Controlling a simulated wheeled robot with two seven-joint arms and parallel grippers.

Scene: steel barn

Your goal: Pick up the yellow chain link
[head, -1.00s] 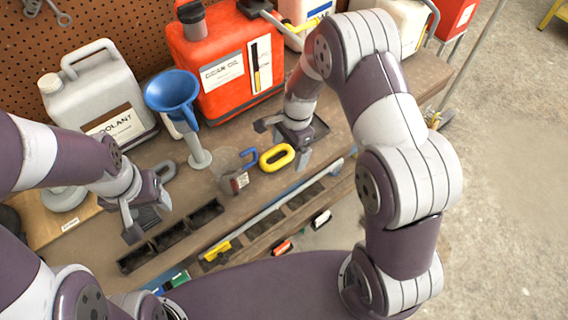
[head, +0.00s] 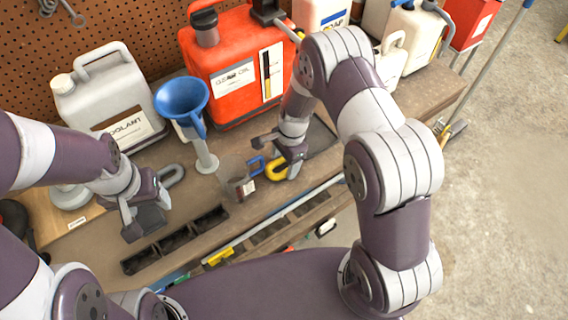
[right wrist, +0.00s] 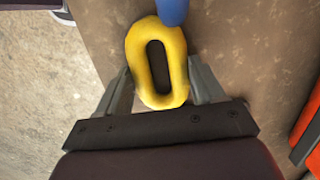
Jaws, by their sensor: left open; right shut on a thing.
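The yellow chain link (head: 276,170) lies on the bench beside a blue link (head: 257,166). In the right wrist view the yellow link (right wrist: 157,62) is an oval ring between the fingers of my right gripper (right wrist: 158,85), which is shut on its sides. The blue link (right wrist: 172,10) touches or nearly touches its far end. In the head view my right gripper (head: 284,168) covers part of the yellow link. My left gripper (head: 144,222) is open and empty above the left part of the bench, near a grey link (head: 171,176).
A clear cup (head: 239,184) stands left of the blue link. A blue funnel (head: 182,97), a grey coolant jug (head: 110,97) and a red gear oil can (head: 235,65) stand behind. A black compartment tray (head: 175,240) lies along the front edge.

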